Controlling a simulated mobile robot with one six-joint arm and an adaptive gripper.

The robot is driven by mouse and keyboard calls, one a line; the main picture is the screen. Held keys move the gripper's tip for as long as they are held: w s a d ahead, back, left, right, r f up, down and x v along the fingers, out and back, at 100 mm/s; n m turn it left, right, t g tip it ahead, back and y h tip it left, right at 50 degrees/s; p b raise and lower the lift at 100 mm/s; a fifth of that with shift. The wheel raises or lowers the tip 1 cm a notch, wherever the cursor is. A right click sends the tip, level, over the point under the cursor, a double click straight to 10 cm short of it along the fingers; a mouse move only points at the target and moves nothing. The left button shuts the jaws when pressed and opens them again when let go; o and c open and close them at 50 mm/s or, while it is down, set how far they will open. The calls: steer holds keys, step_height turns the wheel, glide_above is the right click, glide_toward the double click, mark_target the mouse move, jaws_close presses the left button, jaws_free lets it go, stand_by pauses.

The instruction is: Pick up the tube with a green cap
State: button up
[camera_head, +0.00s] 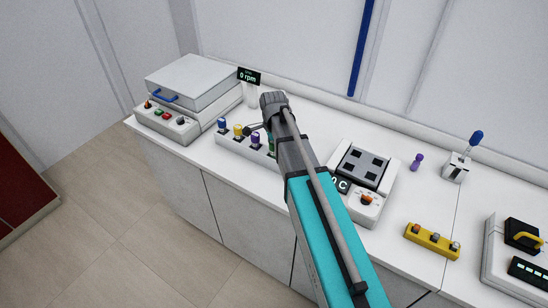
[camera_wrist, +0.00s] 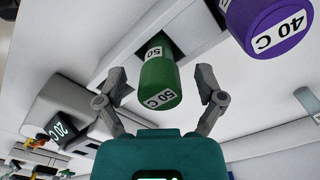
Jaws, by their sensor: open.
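The green-capped tube (camera_wrist: 158,78) shows in the wrist view with a "50 C" label on its side, standing in a slot of the white rack (camera_wrist: 105,32). My gripper (camera_wrist: 160,76) is open, with one finger on each side of the green cap and a visible gap on both sides. In the head view my arm hides most of the green tube (camera_head: 271,143); only a sliver shows beside the arm. The rack (camera_head: 232,147) also holds blue, yellow and purple-capped tubes to the left.
The purple-capped tube (camera_wrist: 268,22), marked "40 C", stands close by my right finger in the wrist view. A heater block (camera_head: 364,165) is right of my arm. A centrifuge-like box (camera_head: 190,85) with a blue handle stands at the left of the bench.

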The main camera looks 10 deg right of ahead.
steer(key=shift+f+b, duration=0.3)
steer(key=shift+f, duration=0.2)
steer(key=shift+c, duration=0.2)
jaws_close()
stand_by(0.4)
steer(key=shift+r, duration=0.1)
step_height(320, 180, up, 10)
steer(key=p, duration=1)
steer(key=shift+s+f, duration=0.1)
steer(key=shift+f, duration=0.1)
stand_by(0.6)
